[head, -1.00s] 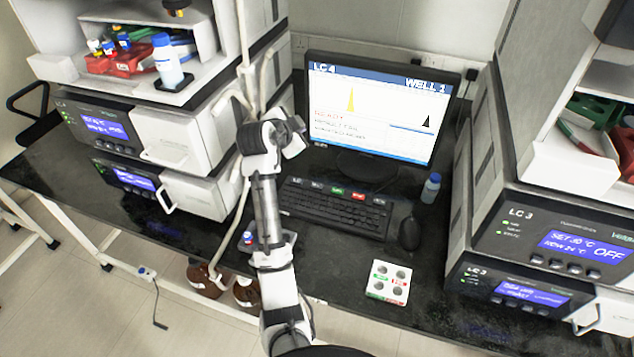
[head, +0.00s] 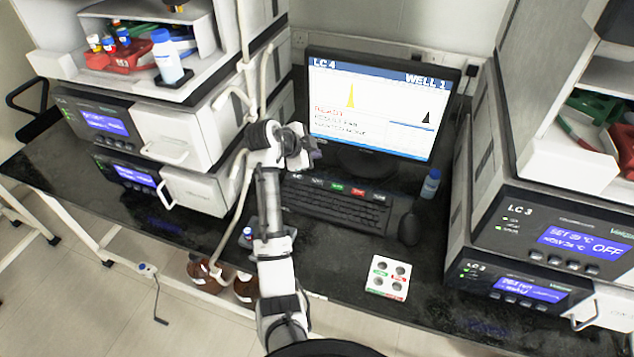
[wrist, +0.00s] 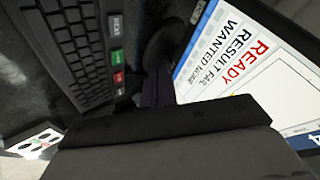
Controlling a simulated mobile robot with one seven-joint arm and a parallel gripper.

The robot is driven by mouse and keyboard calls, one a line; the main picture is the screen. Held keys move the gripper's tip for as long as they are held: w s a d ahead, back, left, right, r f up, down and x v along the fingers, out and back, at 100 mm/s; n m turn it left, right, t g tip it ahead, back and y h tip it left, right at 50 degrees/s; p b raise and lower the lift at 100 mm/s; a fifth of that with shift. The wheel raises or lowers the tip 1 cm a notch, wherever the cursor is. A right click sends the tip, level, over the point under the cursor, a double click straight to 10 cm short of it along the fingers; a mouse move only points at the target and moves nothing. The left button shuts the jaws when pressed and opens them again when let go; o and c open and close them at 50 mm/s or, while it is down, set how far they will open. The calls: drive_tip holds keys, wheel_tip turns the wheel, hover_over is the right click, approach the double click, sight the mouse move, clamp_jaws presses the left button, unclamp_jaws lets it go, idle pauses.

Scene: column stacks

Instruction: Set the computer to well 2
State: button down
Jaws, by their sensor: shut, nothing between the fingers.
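The computer monitor (head: 375,105) stands at the back of the bench. It shows LC 4, a yellow peak, a small black peak and a WELL label whose number is too blurred to read surely. In the wrist view the screen (wrist: 250,65) shows READY in red. The black keyboard (head: 335,207) lies in front, with a green key (head: 337,187) and a red key (head: 358,191) along its far edge. The green key (wrist: 117,57) and red key (wrist: 118,77) also show in the wrist view. My gripper (head: 312,153) is shut and empty, above the keyboard's far left side, before the screen.
A mouse (head: 409,228) and a blue-capped bottle (head: 430,184) stand right of the keyboard. A white block with holes (head: 388,278) lies near the front edge. Instrument stacks flank the workspace, the left one (head: 180,135) close to my arm and the right one (head: 545,235).

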sight(314, 183)
wheel_tip(314, 183, down, 8)
drive_tip(key=b, duration=0.4)
drive_tip(key=shift+r, duration=0.1)
drive_tip(key=shift+b, duration=0.3)
idle(1.5)
drive_tip(key=shift+f+b, duration=0.3)
drive_tip(key=shift+f, duration=0.1)
drive_tip(key=shift+f+b, duration=0.35)
drive_tip(key=shift+f, duration=0.05)
idle(0.5)
drive_tip(key=shift+r, duration=0.1)
drive_tip(key=shift+r+p, duration=0.5)
drive_tip(key=shift+r, duration=0.25)
drive_tip(key=shift+r+p, duration=1.45)
drive_tip(key=shift+r, duration=1.05)
